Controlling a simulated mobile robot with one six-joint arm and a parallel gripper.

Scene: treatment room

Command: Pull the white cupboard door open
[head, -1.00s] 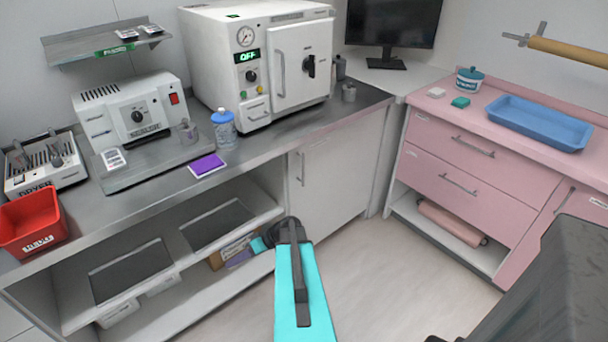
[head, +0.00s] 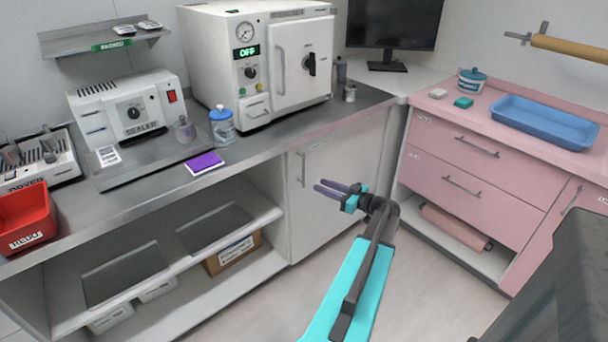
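The white cupboard door (head: 338,170) is under the steel counter, below the sterilizer, and looks closed. Its vertical metal handle (head: 302,169) is near the door's left edge. My gripper (head: 323,189) is in front of the door, to the right of and slightly below the handle in the picture. Its two purple fingers point left and are apart, with nothing between them. It does not touch the handle. My forearm hides part of the floor.
Open shelves (head: 190,285) with trays and a cardboard box (head: 232,254) are left of the door. Pink drawers (head: 470,170) stand to the right. The steel counter (head: 265,145) overhangs the door. The floor (head: 290,300) in front is clear.

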